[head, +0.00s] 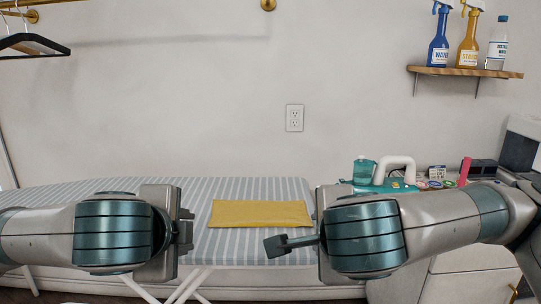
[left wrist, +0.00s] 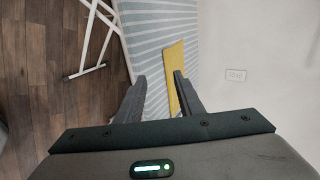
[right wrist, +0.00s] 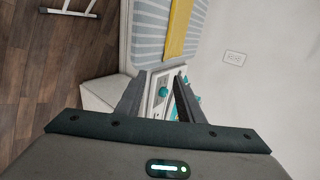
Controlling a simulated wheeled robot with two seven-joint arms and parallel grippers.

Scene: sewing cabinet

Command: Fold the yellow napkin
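The yellow napkin (head: 261,214) lies flat as a long narrow rectangle on the striped ironing board, between my two grippers in the head view. It also shows in the left wrist view (left wrist: 174,70) and at the top of the right wrist view (right wrist: 178,28). My left gripper (left wrist: 160,85) has its fingers apart with nothing between them; in the head view it (head: 187,228) is left of the napkin. My right gripper (right wrist: 164,82) also has its fingers apart and empty; in the head view it (head: 285,244) is at the napkin's right end. Neither gripper visibly touches the napkin.
The striped ironing board (head: 60,192) has bare cloth around the napkin. A teal and white iron (head: 388,178) and small items stand to the right. A wall shelf (head: 465,72) holds bottles at upper right. Black hangers (head: 32,44) hang at upper left.

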